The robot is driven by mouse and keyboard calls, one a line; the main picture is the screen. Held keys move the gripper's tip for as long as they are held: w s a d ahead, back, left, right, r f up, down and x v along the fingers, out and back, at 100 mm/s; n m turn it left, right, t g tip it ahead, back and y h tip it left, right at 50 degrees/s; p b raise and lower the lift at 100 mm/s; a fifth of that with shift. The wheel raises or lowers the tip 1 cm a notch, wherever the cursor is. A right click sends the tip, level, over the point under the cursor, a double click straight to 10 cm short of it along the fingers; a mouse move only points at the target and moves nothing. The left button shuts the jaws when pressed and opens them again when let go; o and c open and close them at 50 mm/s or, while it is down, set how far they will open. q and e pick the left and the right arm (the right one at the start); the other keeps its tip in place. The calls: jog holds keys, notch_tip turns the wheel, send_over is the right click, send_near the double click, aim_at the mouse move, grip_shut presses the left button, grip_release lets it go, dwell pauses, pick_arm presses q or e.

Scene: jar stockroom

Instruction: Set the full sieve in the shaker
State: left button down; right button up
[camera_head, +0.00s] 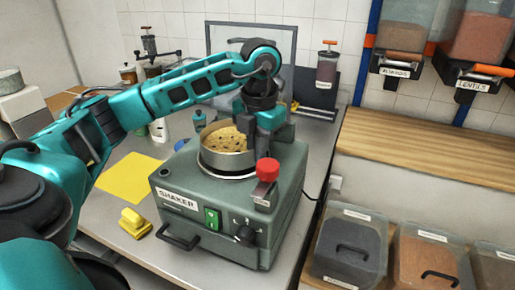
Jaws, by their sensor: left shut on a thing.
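The sieve (229,161) is a round metal pan filled with a yellowish, grainy material with dark specks. It sits at the top of the shaker (184,222), a grey-green box with a green switch, a dark knob and a red-topped clamp (267,170). I cannot tell whether the sieve rests fully on the shaker's top. My left gripper (247,143) reaches down at the sieve's right rear rim and is shut on it; its fingertips are partly hidden. My right gripper is not in view.
A yellow mat (130,178) and a yellow brush-like object (135,222) lie left of the shaker. Jars and small bottles stand behind. A wooden shelf (430,150) and lidded bins (349,245) are at right. Clear counter shows around the shaker's left side.

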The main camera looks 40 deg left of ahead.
pick_arm(q)
jog(key=shift+f+b, duration=0.6)
jog(key=shift+f, duration=0.15)
jog(key=shift+r, duration=0.25)
jog(key=shift+r+p, duration=0.6)
jog(key=shift+p, duration=0.1)
dwell(0.6)
jog(key=shift+f+b, duration=0.55)
jog(key=shift+f, duration=0.3)
dwell(0.3)
jog(key=c, duration=1.5)
grip_release()
jog(key=shift+c, duration=0.2)
